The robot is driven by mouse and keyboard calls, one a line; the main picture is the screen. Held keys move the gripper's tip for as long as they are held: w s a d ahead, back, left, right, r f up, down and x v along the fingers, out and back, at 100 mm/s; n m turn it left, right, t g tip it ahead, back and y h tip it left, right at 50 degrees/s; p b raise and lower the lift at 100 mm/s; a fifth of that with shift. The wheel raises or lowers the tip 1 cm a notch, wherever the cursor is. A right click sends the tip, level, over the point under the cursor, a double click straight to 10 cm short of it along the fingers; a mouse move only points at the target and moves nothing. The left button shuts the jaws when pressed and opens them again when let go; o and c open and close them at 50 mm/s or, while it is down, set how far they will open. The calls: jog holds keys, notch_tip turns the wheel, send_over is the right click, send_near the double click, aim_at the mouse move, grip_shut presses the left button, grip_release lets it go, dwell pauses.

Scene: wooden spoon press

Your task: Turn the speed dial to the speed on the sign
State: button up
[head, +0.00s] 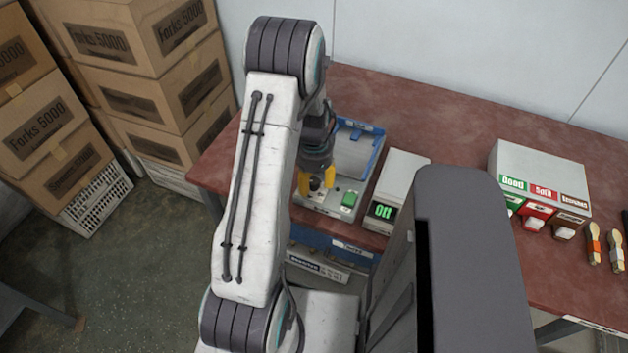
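The speed dial (315,184) looks like a small dark knob on a grey control box (325,202) on the red-brown table. My gripper (317,181) is above that box with its yellow fingertips apart, one on each side of the knob. I cannot tell whether the fingertips touch it, and the dial's marks are hidden or too small to read. A grey unit (402,172) to the right has a dark display (383,211) with green characters that look like "Off". I cannot make out a sign giving a speed.
A green button (348,199) is just right of the dial. A blue-edged tray (372,152) lies behind. A box with coloured labels (540,165) and wooden spoons (593,243) are at the right. Cardboard boxes (185,90) are stacked left. Bare table (440,120) shows at the back.

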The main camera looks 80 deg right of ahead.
grip_shut()
dwell(0.4)
jog(key=shift+f+n+b, duration=0.15)
jog(key=shift+n+b, duration=0.75)
jog(key=shift+n, duration=0.2)
jog(key=n+b, duration=0.2)
jog(key=n, duration=0.1)
jog(key=shift+a+n, duration=0.1)
jog(key=shift+n, duration=0.2)
jog(key=n+b, duration=0.2)
jog(key=n, duration=0.3)
jog(key=shift+n, duration=0.4)
